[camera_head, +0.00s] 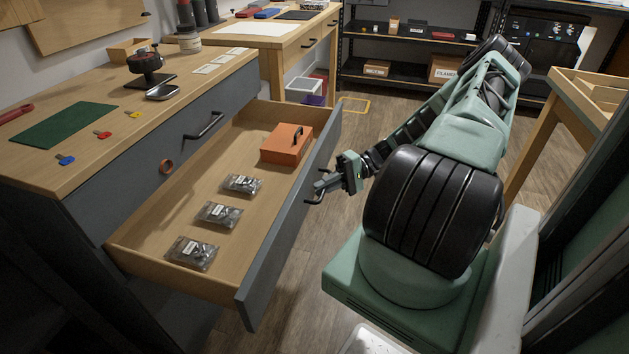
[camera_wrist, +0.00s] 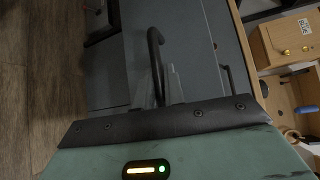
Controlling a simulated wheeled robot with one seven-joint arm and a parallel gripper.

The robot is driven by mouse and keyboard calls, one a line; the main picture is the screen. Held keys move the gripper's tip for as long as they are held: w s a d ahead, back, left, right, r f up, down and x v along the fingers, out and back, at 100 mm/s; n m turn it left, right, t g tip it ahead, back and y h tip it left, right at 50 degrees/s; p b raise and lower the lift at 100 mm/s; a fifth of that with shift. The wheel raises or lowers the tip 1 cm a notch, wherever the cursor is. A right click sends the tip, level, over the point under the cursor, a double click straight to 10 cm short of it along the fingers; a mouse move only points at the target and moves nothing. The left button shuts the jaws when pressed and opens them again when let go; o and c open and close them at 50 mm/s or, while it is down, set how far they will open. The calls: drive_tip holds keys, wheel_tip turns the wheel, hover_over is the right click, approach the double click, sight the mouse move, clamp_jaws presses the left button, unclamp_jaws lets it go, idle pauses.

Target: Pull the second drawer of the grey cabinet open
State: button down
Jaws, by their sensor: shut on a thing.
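The grey cabinet (camera_head: 95,222) with a wooden top stands at the left in the head view. Its second drawer (camera_head: 262,255), below the top drawer front, is pulled far out, and its wooden inside shows. My gripper (camera_head: 314,190) is at the drawer's front, shut on the dark bar handle (camera_head: 309,201). In the wrist view the handle (camera_wrist: 154,42) stands between the two fingers of my gripper (camera_wrist: 160,85). The drawer holds an orange box (camera_head: 286,145) and several clear packets (camera_head: 217,214). The top drawer with its handle (camera_head: 204,126) is shut.
On the cabinet top are a green mat (camera_head: 62,124), small coloured tags, a dark round device on a stand (camera_head: 145,66) and a red-handled tool. A wooden table (camera_head: 575,100) stands at the right. Bare wooden floor (camera_head: 345,125) lies between cabinet and shelves (camera_head: 400,70).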

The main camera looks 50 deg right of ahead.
drive_tip(key=shift+s+d, duration=0.1)
drive_tip(key=shift+d, duration=0.05)
drive_tip(key=c, duration=1.8)
unclamp_jaws()
drive_tip(key=shift+o, duration=0.2)
drive_tip(key=v, duration=1.7)
drive_tip(key=shift+s, duration=0.15)
drive_tip(key=shift+d, duration=0.15)
